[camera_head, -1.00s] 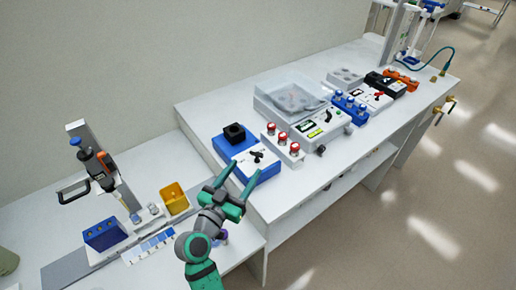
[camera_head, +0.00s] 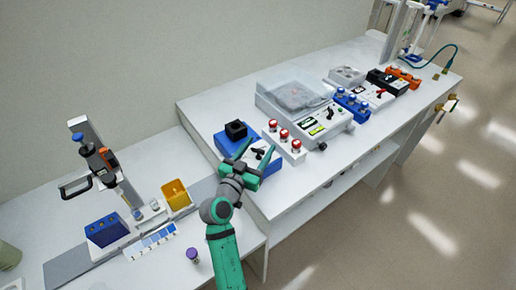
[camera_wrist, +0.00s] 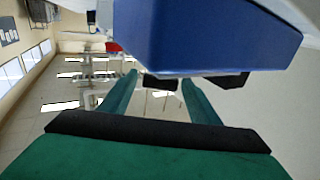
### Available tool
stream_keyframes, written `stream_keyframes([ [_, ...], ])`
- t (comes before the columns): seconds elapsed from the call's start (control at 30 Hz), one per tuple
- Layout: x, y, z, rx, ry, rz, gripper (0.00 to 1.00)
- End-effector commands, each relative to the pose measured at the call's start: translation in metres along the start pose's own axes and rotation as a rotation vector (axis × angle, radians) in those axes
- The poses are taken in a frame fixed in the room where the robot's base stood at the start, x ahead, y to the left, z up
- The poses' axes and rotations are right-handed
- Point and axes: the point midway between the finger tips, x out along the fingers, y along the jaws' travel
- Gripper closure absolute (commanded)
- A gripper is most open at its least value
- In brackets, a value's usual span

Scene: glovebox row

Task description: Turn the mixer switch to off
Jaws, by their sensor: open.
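The mixer (camera_head: 226,143) is a blue box with a black cup on top and a pale front panel, at the near left end of the raised bench. Its black switch (camera_head: 261,153) is on the panel, partly hidden by my gripper; its exact setting cannot be told. My gripper (camera_head: 256,151) is open with green fingers, one on each side of the panel in the head view. Whether it touches the mixer cannot be told.
A rack with red-capped vials (camera_head: 285,141) stands close right of the mixer. A balance-like device (camera_head: 318,128) with a clear cover is beyond it.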

Motion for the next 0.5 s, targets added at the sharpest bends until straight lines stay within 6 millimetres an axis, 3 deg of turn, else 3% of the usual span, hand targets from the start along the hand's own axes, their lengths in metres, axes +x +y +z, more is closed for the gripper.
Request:
stream_keyframes([
  [0.03,0.0001,0.0005,0.0001,0.0,0.0,0.001,0.46],
  [0.2,-0.0001,0.0005,0.0,0.0,0.0,0.001,0.85],
  [0.5,0.0005,0.0015,0.0017,-0.001,-0.005,-0.052,0.85],
])
